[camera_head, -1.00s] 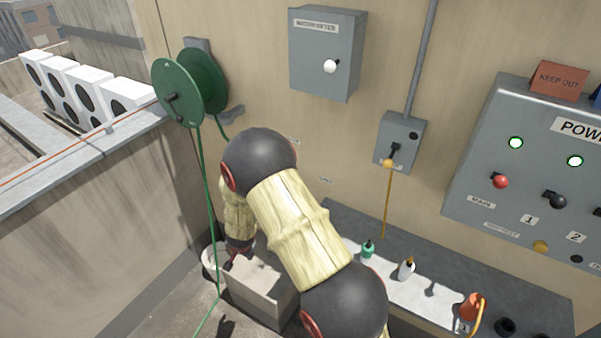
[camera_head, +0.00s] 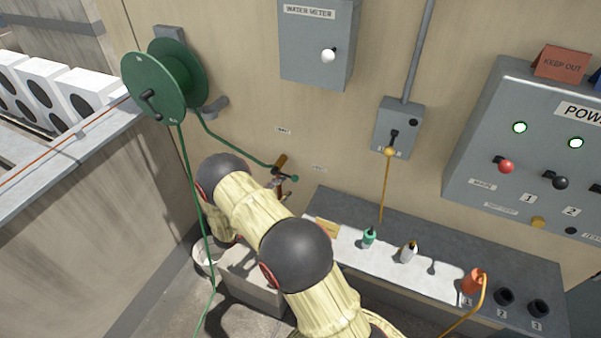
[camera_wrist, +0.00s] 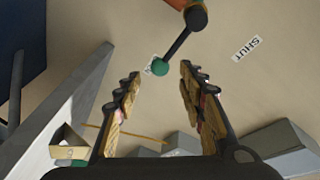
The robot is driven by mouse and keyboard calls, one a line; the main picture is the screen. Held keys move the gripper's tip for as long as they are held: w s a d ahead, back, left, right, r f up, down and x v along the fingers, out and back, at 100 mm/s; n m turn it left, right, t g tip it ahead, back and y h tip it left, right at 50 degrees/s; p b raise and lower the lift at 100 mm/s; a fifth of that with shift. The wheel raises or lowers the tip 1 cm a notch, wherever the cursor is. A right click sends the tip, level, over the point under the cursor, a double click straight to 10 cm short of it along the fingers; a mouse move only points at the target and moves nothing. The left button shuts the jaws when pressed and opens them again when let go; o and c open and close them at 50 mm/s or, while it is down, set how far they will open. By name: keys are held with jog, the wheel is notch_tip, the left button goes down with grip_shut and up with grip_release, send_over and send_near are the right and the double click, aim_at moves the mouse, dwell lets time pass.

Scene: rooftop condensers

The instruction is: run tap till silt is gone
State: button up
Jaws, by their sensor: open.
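The tap (camera_head: 280,165) is on the wall below the hose reel, with the green hose running to it. Its dark lever ends in a green knob (camera_head: 294,178). In the wrist view the lever (camera_wrist: 178,45) slants down from the brass body, and the green knob (camera_wrist: 160,68) is just beyond and between my fingertips, covering part of a small label. A SHUT label (camera_wrist: 250,47) is on the wall to the right. My gripper (camera_wrist: 158,80) is open and empty. In the head view my arm mostly hides it. No water or silt can be made out.
A white bucket (camera_head: 203,258) and a grey trough (camera_head: 238,284) stand below the tap, partly behind my arm. A green hose reel (camera_head: 155,88) hangs at upper left. A bench (camera_head: 440,278) with bottles runs along the wall at right, under a power panel (camera_head: 540,150).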

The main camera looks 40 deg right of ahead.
jog(key=d, duration=0.7)
jog(key=w+d, duration=0.1)
jog(key=d, duration=0.3)
jog(key=shift+w+d+p, duration=0.1)
jog(key=shift+d+p, duration=0.1)
jog(key=shift+p, duration=0.2)
jog(key=shift+c, duration=0.5)
jog(key=shift+f, duration=0.15)
grip_shut()
